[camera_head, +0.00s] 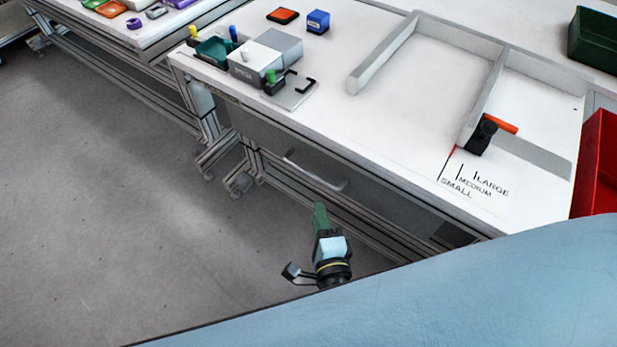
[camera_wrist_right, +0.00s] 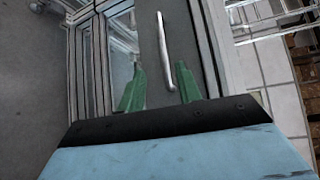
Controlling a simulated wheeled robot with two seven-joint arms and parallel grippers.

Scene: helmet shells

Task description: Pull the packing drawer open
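The packing drawer has a dark grey front (camera_head: 375,200) under the white table and looks shut. Its pale bar handle (camera_head: 316,175) runs along the front. In the right wrist view the handle (camera_wrist_right: 163,45) stands upright in the picture, ahead of my fingers, with its lower end between them. My right gripper (camera_head: 320,210) is in front of and below the handle in the head view. Its green fingers (camera_wrist_right: 159,65) are apart in the wrist view, with nothing held; contact with the handle does not show. My left gripper is not in view.
The white tabletop (camera_head: 335,110) carries grey dividers, a grey box (camera_head: 255,62), a blue block (camera_head: 318,21) and a size-marked area. A red bin (camera_head: 597,165) stands at the right. Floor (camera_head: 110,190) is clear in front of the drawer.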

